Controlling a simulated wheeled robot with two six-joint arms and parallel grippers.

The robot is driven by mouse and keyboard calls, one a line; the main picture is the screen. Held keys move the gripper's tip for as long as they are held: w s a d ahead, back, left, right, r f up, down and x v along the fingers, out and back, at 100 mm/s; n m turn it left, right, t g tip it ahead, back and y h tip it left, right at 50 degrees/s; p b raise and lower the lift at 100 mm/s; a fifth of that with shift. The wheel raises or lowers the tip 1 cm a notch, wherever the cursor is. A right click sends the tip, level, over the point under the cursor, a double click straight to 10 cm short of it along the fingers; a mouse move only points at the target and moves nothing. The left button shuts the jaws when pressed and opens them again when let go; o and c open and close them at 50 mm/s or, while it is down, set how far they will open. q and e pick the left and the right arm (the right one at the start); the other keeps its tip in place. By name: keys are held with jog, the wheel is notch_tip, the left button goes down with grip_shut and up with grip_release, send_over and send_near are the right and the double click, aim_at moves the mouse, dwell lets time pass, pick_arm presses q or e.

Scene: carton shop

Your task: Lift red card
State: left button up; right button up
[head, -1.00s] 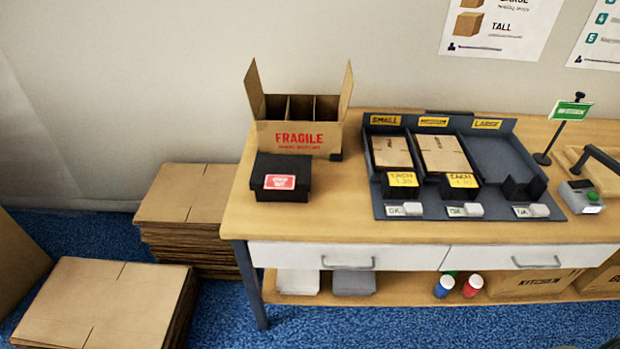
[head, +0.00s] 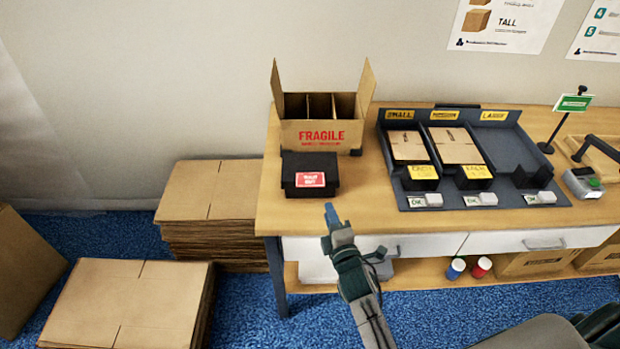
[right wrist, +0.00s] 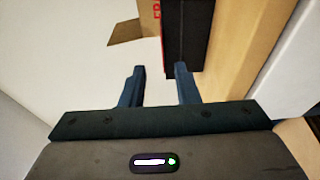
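The red card (head: 310,179), with white lettering and a pale border, lies at the front of a black lidded box (head: 300,165) on the left end of the table. My left gripper is not in view.
An open divided carton (head: 321,133) marked FRAGILE stands behind the box. A dark sorting tray (head: 505,160) with flat cartons is to the right. Flat cardboard stacks (head: 125,300) are on the floor at left. The tabletop between box and tray is bare.

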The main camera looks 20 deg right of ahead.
aim_at(315, 181)
jog(key=w, duration=0.4)
jog(key=shift+d+f, duration=0.15)
jog(key=shift+f, duration=0.05)
jog(key=shift+w+b, duration=0.5)
jog(key=shift+w, duration=2.2)
jog(key=shift+s+r, duration=0.1)
grip_shut()
